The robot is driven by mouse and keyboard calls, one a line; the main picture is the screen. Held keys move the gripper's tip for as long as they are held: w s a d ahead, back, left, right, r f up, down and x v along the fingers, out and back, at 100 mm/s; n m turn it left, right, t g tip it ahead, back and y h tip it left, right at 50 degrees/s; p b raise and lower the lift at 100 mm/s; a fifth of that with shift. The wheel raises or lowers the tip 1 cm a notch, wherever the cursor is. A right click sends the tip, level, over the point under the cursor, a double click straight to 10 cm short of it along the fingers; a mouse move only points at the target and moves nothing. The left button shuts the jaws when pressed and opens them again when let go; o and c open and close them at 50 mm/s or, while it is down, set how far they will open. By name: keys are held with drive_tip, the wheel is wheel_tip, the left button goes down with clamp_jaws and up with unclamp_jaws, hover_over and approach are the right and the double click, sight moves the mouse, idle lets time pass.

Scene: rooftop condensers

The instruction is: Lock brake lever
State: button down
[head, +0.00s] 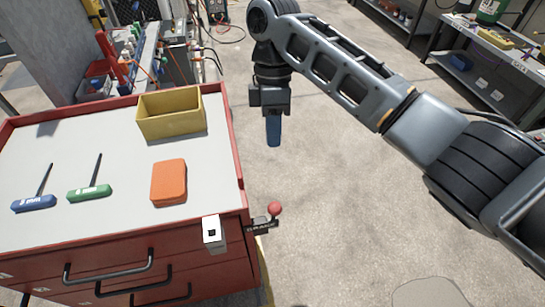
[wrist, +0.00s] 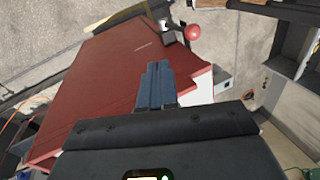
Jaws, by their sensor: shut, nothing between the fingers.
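The brake lever is a dark bar with a red ball knob (head: 275,209) on the right side of the red tool cart, near its front corner. A label reading "BRAKE" sits beside the lever. The red knob also shows at the top of the wrist view (wrist: 192,32). My gripper (head: 273,132) hangs to the right of the cart, beyond the lever in the head view, apart from it. Its blue fingers are together and empty; they show in the wrist view (wrist: 155,85) against the cart's red side.
The red cart (head: 240,198) carries a yellow bin (head: 171,125), an orange block (head: 168,183), and blue (head: 34,203) and green (head: 89,193) hex drivers. A white box (head: 213,232) is on its front corner. Shelving (head: 490,85) stands at upper right. The floor right of the cart is clear.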

drive_tip(key=s+f+p, duration=0.2)
drive_tip(key=s+f, duration=0.4)
drive_tip(key=f, duration=0.3)
drive_tip(key=shift+s+d+f+p, duration=0.3)
drive_tip(key=shift+s, duration=0.15)
